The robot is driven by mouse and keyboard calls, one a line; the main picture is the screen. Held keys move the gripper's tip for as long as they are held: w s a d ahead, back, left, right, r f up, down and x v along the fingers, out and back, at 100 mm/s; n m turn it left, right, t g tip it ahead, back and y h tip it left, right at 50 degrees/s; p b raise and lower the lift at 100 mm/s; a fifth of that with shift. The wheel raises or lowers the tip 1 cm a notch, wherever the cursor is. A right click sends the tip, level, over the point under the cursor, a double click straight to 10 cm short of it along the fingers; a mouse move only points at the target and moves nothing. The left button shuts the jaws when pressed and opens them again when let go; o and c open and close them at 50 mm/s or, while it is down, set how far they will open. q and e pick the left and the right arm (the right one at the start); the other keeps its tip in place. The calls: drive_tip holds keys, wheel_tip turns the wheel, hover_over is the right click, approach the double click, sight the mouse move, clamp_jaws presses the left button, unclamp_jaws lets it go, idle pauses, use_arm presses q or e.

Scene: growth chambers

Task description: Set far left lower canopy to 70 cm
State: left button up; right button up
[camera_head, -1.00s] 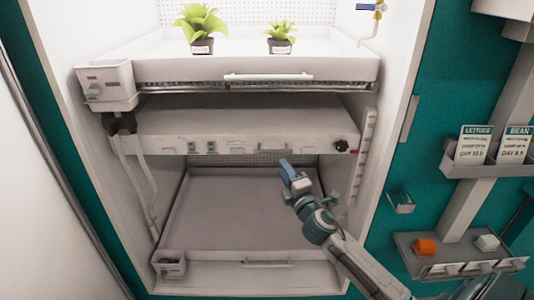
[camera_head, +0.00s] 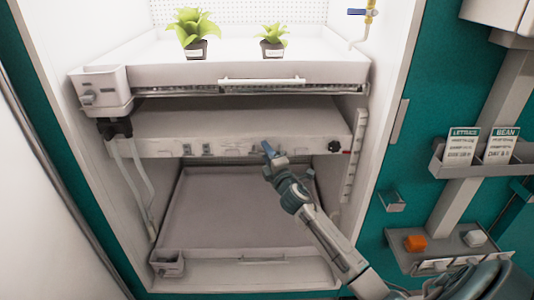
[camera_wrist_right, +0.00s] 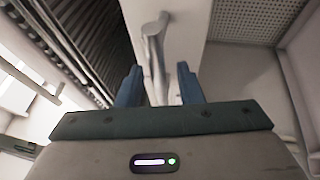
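The lower canopy (camera_head: 215,120) is a grey-white panel inside the chamber, below the upper tray. Its front edge carries small switches and a dark knob (camera_head: 333,146) at the right end. My right gripper (camera_head: 268,150) is in front of the middle of that edge. In the right wrist view its two blue fingers (camera_wrist_right: 160,85) are apart, with a grey bar handle (camera_wrist_right: 153,50) lying between and ahead of them; I cannot tell whether they touch it. A pale vertical scale (camera_head: 354,155) stands to the right of the canopy; its marks are too small to read. My left gripper is not in view.
The upper tray (camera_head: 235,73) holds two potted plants and has a front handle. An empty lower tray (camera_head: 235,215) lies beneath the canopy. Chamber walls bound both sides. At right, a shelf (camera_head: 440,250) holds an orange block, and a rack (camera_head: 470,168) holds two cards.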

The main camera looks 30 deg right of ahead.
sight(267, 140)
drive_tip(key=shift+c, duration=0.4)
clamp_jaws()
drive_tip(key=shift+r, duration=0.1)
drive_tip(key=shift+r+p, duration=0.35)
drive_tip(key=shift+p, duration=0.1)
wheel_tip(267, 140, up, 4)
drive_tip(key=p, duration=0.3)
drive_tip(key=shift+w, duration=0.1)
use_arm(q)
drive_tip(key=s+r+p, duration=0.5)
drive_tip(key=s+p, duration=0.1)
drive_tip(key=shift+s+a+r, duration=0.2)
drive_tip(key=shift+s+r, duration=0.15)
use_arm(e)
wheel_tip(267, 140, up, 6)
drive_tip(key=shift+f, duration=0.1)
drive_tip(key=shift+o, duration=0.4)
unclamp_jaws()
